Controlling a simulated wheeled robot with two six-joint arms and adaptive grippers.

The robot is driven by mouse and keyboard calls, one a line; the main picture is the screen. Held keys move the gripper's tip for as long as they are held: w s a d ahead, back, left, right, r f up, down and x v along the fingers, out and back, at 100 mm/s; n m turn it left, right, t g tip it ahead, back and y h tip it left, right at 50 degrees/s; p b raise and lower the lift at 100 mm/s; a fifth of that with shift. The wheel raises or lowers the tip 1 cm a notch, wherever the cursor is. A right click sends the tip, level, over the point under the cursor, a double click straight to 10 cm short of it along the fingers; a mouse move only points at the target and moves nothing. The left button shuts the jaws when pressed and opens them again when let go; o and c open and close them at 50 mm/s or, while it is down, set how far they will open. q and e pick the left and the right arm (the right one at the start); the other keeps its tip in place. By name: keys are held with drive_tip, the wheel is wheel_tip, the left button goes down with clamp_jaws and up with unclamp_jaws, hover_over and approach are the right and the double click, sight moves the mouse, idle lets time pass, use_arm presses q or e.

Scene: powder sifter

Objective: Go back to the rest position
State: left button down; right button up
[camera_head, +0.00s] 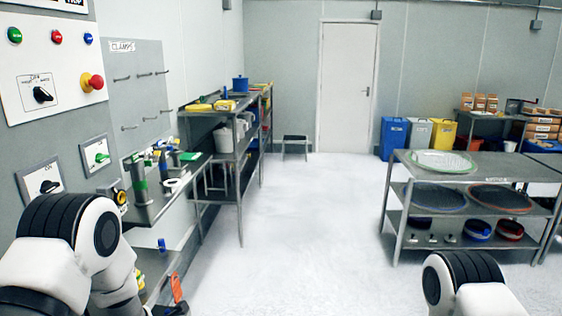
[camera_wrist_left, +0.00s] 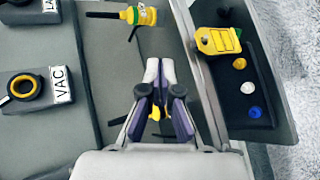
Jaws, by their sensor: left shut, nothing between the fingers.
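My left gripper (camera_wrist_left: 156,72) points forward in the left wrist view, its two pale fingertips close together and nothing held between them. It hangs over a grey surface, left of a dark tray (camera_wrist_left: 284,124). In the head view my left arm comes in at the lower left, and its gripper is mostly hidden or out of frame. Only a rounded part of my right arm shows at the bottom right; the right gripper is not in view.
A control panel (camera_head: 47,66) and a shelf (camera_head: 222,118) line the left side. A steel rack (camera_head: 398,190) with round sieves stands at the right. The middle floor (camera_head: 300,220) is clear. The dark tray holds a yellow device (camera_wrist_left: 217,41) and small coloured knobs (camera_wrist_left: 247,88).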

use_arm(q)
drive_tip(key=s+d+f+m+g+h, duration=0.2)
drive_tip(key=s+d+f+m+g, duration=0.3)
drive_tip(key=s+f, duration=0.6)
drive_tip(key=s+f+m+g+h, duration=0.2)
drive_tip(key=s+f+m, duration=0.5)
drive_tip(key=s, duration=0.8)
drive_tip(key=s+d+m+g+h, duration=0.2)
drive_tip(key=s+d+m+g, duration=0.1)
drive_tip(key=s+m, duration=0.8)
drive_tip(key=shift+s+d+r+m+g+h, duration=0.15)
drive_tip(key=shift+d+r+m+g+h, duration=0.2)
drive_tip(key=shift+d+m, duration=0.6)
drive_tip(key=shift+a+m, duration=0.25)
drive_tip(key=shift+a, duration=0.05)
